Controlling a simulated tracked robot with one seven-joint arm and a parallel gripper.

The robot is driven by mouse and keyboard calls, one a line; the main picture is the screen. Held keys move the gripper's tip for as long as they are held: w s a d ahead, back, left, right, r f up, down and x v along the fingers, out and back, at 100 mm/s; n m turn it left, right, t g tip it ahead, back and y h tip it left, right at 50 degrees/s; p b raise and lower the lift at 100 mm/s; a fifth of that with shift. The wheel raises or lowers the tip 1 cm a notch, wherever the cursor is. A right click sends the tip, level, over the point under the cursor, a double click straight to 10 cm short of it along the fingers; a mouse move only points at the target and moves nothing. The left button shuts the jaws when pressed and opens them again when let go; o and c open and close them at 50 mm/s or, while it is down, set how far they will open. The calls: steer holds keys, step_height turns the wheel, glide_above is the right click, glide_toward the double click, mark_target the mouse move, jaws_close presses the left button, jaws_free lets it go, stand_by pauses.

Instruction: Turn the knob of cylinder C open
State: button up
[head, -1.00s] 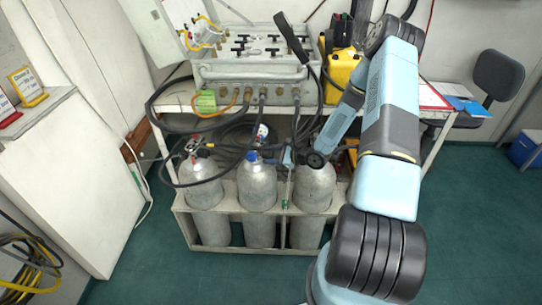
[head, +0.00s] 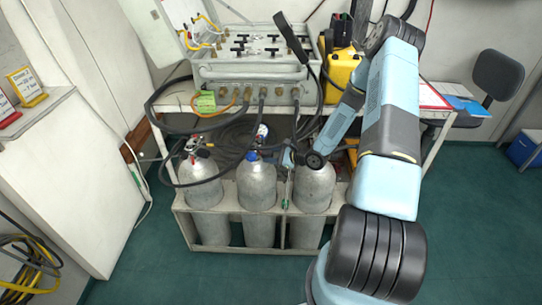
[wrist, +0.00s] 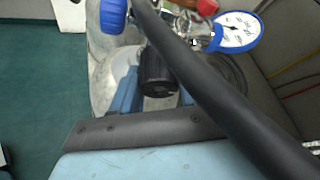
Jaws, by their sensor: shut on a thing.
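Three grey cylinders stand in a white rack: left (head: 200,178), middle (head: 256,188) and right (head: 315,190). No letter shows on them, so I cannot read which is C. The middle one has a blue knob (head: 252,155) at its front, which also shows in the wrist view (wrist: 113,15). My gripper (head: 286,157) is low between the tops of the middle and right cylinders. In the wrist view its blue fingers (wrist: 156,92) are closed around a ribbed black knob (wrist: 158,68). I cannot tell for certain which cylinder bears it.
A thick black hose (wrist: 215,85) crosses close in front of the wrist camera. A blue-rimmed gauge (wrist: 237,30) and a red part (wrist: 207,7) lie beyond. The grey air panel (head: 255,72) stands on the white table above. Green floor in front of the rack is clear.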

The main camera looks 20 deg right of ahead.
steer(key=n+t, duration=0.1)
steer(key=n, duration=0.1)
steer(key=n+t, duration=0.2)
steer(key=n, duration=0.1)
steer(key=shift+s+f+h, duration=0.1)
steer(key=shift+h, duration=0.2)
steer(key=n+t, duration=0.1)
steer(key=n, duration=0.2)
steer(key=n+t+y, duration=0.1)
steer(key=n, duration=0.2)
steer(key=shift+s+a+f, duration=0.1)
steer(key=shift+s+a, duration=0.05)
steer(key=n+y, duration=0.1)
steer(key=n, duration=0.2)
steer(key=n+t, duration=0.1)
steer(key=n, duration=0.2)
steer(key=shift+f+y, duration=0.1)
steer(key=shift+y, duration=0.3)
steer(key=n+y, duration=0.2)
steer(key=n, duration=0.4)
steer(key=shift+n+y, duration=0.3)
steer(key=shift+y, duration=0.1)
steer(key=o, duration=0.8)
steer(key=shift+c, duration=0.2)
